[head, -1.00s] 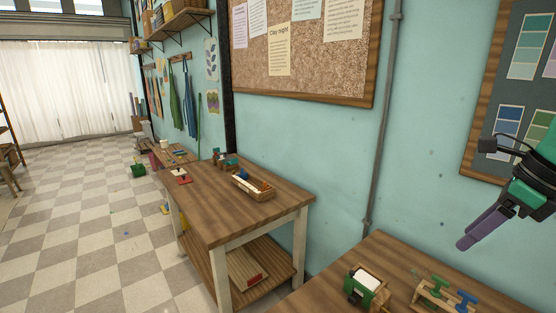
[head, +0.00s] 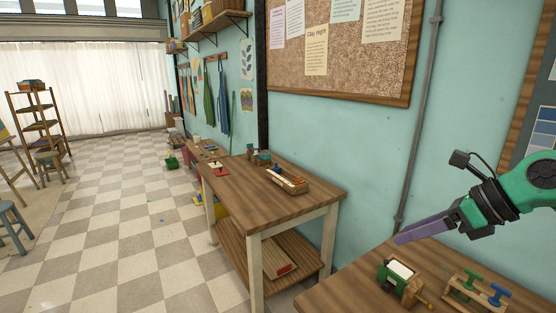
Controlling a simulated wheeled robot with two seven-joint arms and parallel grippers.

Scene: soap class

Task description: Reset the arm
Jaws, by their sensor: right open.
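My right gripper (head: 399,239) comes in from the right with its arm. It has purple fingers, which point left and slightly down. It is open, and nothing shows between the fingers. It hangs in the air above the near wooden table (head: 345,292), over a green and wooden device with a white block (head: 401,270). My left gripper is out of view.
A wooden rack (head: 476,287) with green and blue handled tools stands at the right of the near table. A second table (head: 240,197) bears a wooden tray (head: 287,181) and small items. A corkboard (head: 345,85) hangs behind. The checkered floor (head: 130,235) is mostly clear.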

